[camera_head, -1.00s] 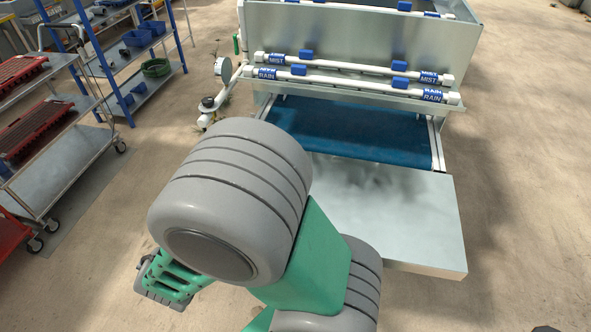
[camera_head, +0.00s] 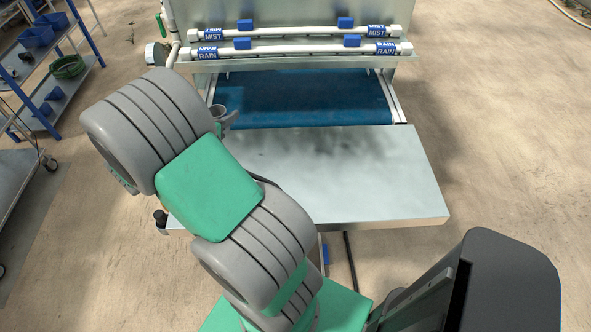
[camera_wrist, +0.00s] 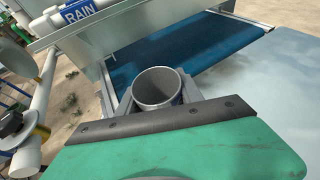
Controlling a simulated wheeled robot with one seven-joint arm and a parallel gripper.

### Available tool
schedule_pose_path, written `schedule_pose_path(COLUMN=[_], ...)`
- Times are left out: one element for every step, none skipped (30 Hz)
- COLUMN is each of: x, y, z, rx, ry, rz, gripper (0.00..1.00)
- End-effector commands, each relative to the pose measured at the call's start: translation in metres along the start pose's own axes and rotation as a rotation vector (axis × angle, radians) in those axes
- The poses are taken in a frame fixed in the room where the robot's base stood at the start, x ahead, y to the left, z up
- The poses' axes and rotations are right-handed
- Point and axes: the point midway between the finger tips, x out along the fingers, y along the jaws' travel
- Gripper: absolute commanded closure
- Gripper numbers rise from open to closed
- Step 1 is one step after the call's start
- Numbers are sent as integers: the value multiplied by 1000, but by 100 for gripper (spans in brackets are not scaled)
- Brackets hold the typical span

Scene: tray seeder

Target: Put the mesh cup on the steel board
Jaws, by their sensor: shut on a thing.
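A grey, round mesh cup (camera_wrist: 158,86) is between the fingers of my gripper (camera_wrist: 158,97) in the wrist view, its open mouth facing the camera. The gripper is shut on it. In the head view the cup (camera_head: 217,110) shows small beside my arm, near the board's far left corner; its height above the surfaces cannot be told. The steel board (camera_head: 350,175) is a flat, bare plate in front of the blue belt; my arm covers its left part. It also shows at the right of the wrist view (camera_wrist: 285,80).
The blue belt (camera_head: 310,100) lies behind the board, under white pipes (camera_head: 300,48) marked RAIN and MIST. A gauge and pipe fitting (camera_head: 157,55) stand at the left. A blue rack (camera_head: 45,75) is farther left. The board's middle and right are clear.

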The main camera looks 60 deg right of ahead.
Motion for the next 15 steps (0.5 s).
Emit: schedule_pose_path(x=[23, 34, 48, 56, 64, 72, 77, 80, 84, 86, 88, 89, 90, 91, 92], y=[-29, -46, -69, -86, -103, -123, -138, -151, -166, -175, -183, -192, -197, -201, -207], z=[7, 12, 16, 20, 22, 25, 26, 27, 28, 28, 29, 29, 29, 28, 28], rx=[44, 71, 105, 131, 154, 184, 203, 221, 242, 256, 267, 279, 285, 289, 293], ry=[0, 1, 1, 0, 1, 0, 0, 1, 0, 0, 0, 0, 0, 0, 0], rz=[-108, -171, -255, -315, -372, -442, -491, -535, -585, -617, -645, -674, -691, -702, -713], gripper=[96, 96, 96, 96, 96, 96, 96, 96, 96, 96, 96, 96, 96, 96, 96])
